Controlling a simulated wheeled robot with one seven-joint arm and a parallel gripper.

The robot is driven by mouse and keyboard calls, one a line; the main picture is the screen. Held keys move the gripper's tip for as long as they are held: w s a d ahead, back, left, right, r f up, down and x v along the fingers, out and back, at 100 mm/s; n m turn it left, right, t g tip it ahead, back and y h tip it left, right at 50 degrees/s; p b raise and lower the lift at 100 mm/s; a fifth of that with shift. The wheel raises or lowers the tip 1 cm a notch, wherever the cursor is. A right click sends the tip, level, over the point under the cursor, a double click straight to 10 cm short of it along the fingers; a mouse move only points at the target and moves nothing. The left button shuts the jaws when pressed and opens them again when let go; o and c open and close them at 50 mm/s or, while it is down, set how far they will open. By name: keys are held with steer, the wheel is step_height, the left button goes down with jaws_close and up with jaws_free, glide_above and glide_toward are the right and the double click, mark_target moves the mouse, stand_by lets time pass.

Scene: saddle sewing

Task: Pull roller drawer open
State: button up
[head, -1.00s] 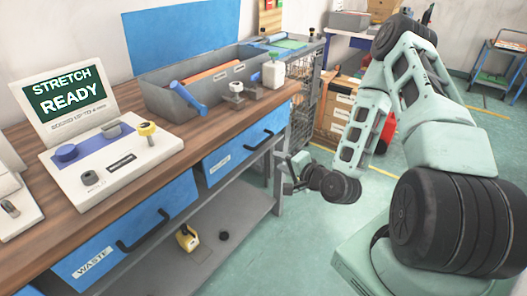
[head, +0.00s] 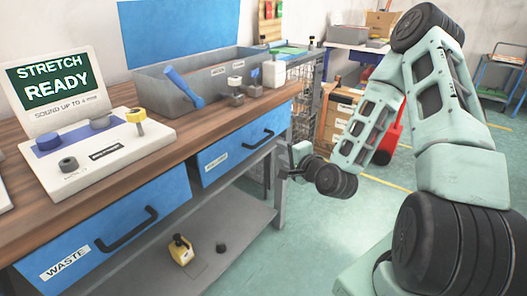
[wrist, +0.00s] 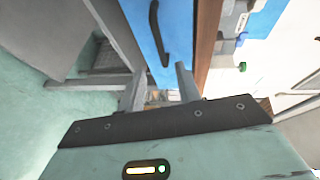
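The right-hand blue drawer (head: 228,155) under the bench top is shut. It has a dark bar handle (head: 258,139) and a small white label that is too blurred to read surely. My gripper (head: 286,172) is at the right of this drawer, apart from its handle, near the bench's right end. In the wrist view my gripper (wrist: 161,88) has its two grey fingers spread with nothing between them. The drawer handle (wrist: 160,35) shows beyond the fingertips, roughly in line with the gap, not touched. The left blue drawer (head: 105,235), labelled WASTE, is also shut.
A console (head: 90,145) reading STRETCH READY and a grey tray (head: 190,78) stand on the bench. A lower shelf holds a yellow item (head: 181,250). A wire rack (head: 306,95) stands behind my gripper. Floor (head: 300,240) before the bench is clear.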

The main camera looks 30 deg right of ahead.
mark_target(263, 141)
steer(key=w, duration=0.4)
steer(key=w+f, duration=0.1)
steer(key=w, duration=0.3)
steer(key=w+f, duration=0.1)
steer(key=w, duration=0.2)
steer(key=shift+w+d, duration=0.2)
steer(key=shift+w, duration=0.2)
jaws_close()
